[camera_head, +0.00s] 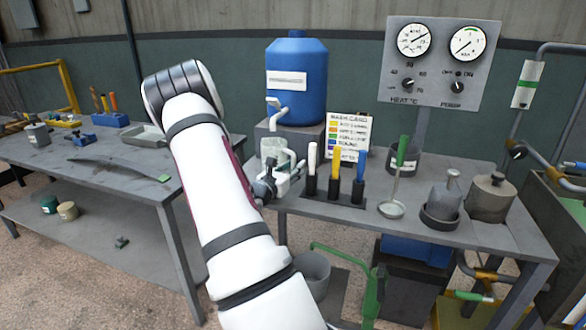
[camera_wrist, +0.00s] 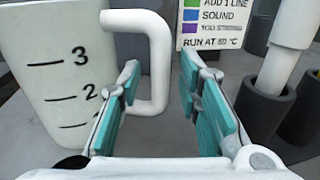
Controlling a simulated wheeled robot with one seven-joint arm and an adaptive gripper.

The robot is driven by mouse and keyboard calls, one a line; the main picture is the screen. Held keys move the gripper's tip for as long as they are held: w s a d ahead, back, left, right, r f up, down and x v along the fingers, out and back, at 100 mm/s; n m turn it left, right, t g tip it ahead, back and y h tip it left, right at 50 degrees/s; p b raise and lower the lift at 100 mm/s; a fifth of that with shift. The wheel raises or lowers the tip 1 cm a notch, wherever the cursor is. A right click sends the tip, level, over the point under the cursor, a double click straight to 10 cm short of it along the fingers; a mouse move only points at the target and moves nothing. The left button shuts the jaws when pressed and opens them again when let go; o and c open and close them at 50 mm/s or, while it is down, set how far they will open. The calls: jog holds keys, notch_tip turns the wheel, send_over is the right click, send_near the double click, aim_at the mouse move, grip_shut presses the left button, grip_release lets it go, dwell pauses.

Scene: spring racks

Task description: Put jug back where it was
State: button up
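The jug (camera_head: 277,150) is a pale cup with a white handle, standing upright on the right-hand bench below the tap of the blue tank (camera_head: 297,95). In the wrist view the jug (camera_wrist: 50,70) fills the left side, with black marks 3 and 2 and a lower one partly hidden. Its white handle (camera_wrist: 159,62) appears between my fingertips. My gripper (camera_wrist: 158,68) is open, its teal pads spread apart on either side of the handle's upright bar. In the head view my gripper (camera_head: 268,185) is at the jug's near side, partly hidden by my arm.
A holder with several upright handled tools (camera_head: 334,175) stands just right of the jug, close to my gripper. A wash card (camera_head: 347,137) stands behind. A bucket (camera_head: 313,272) is below.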

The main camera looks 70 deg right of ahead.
jog(key=shift+r, duration=0.1)
jog(key=shift+a, duration=0.2)
jog(key=a, duration=0.4)
jog(key=w+a, duration=0.1)
jog(key=a, duration=0.6)
jog(key=shift+w+a+p, duration=0.2)
jog(key=shift+a+p, duration=0.1)
jog(key=s+a+r+m+g+y, duration=0.2)
jog(key=s+a+r+m+y, duration=0.1)
jog(key=s+a+r+m, duration=0.25)
jog(key=s+a+r+m+g+y, duration=0.25)
jog(key=a+r+m, duration=0.3)
jog(key=a, duration=0.35)
jog(key=s+a+m+t+y, duration=0.2)
jog(key=a+t+y, duration=0.1)
jog(key=a, duration=0.7)
jog(key=s+a+r+m+t+y, duration=0.1)
jog(key=a+t+y, duration=0.2)
jog(key=a, duration=0.8)
jog(key=s+a+r+m+t+y, duration=0.1)
jog(key=s+a+m+t+y, duration=0.1)
jog(key=a+y, duration=0.4)
jog(key=a+t, duration=0.1)
jog(key=a, duration=0.3)
jog(key=shift+s+a+m, duration=0.25)
jog(key=shift+s+m, duration=0.05)
jog(key=shift+s, duration=0.05)
jog(key=shift+y, duration=0.25)
